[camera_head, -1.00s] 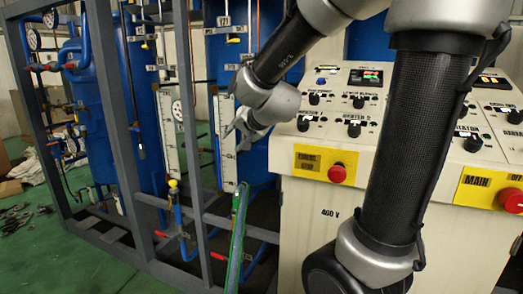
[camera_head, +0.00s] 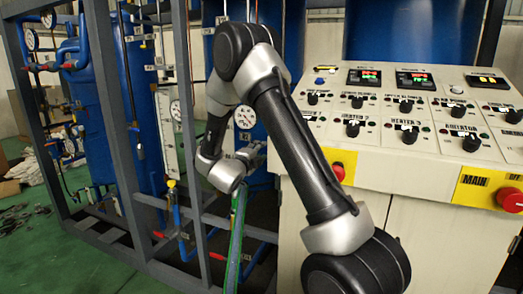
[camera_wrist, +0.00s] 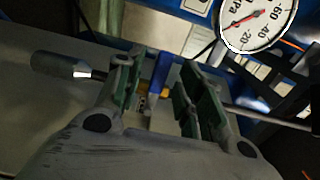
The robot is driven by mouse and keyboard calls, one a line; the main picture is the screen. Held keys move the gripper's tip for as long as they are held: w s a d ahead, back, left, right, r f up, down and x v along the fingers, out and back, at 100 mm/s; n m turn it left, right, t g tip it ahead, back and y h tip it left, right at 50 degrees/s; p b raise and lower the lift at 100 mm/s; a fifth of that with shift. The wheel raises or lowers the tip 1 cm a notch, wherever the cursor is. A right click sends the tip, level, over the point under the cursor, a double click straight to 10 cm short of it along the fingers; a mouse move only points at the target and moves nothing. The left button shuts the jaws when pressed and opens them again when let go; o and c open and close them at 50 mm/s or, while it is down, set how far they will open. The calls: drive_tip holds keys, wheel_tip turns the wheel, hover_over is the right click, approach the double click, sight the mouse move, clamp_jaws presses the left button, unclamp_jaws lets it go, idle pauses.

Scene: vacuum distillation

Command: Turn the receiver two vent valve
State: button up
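My gripper (camera_wrist: 158,82) is open in the wrist view, its two fingers with green pads apart. A blue upright part (camera_wrist: 161,72) shows between or just beyond the fingers; I cannot tell whether it touches them or whether it is the vent valve's handle. A round white pressure gauge (camera_wrist: 256,22) with a red needle is at the top right. In the head view my gripper (camera_head: 251,153) is in front of the right blue vessel, just below a gauge (camera_head: 244,117). My arm hides much of that area, and I cannot make out the vent valve there.
The grey frame post (camera_head: 118,130) and pipework stand to the left. The cream control cabinet (camera_head: 425,135), with knobs and red buttons, is close at the right. In the wrist view a grey cylinder with a bright tip (camera_wrist: 58,65) lies left of the fingers.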

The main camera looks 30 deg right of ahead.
drive_tip(key=shift+x, duration=1.3)
clamp_jaws()
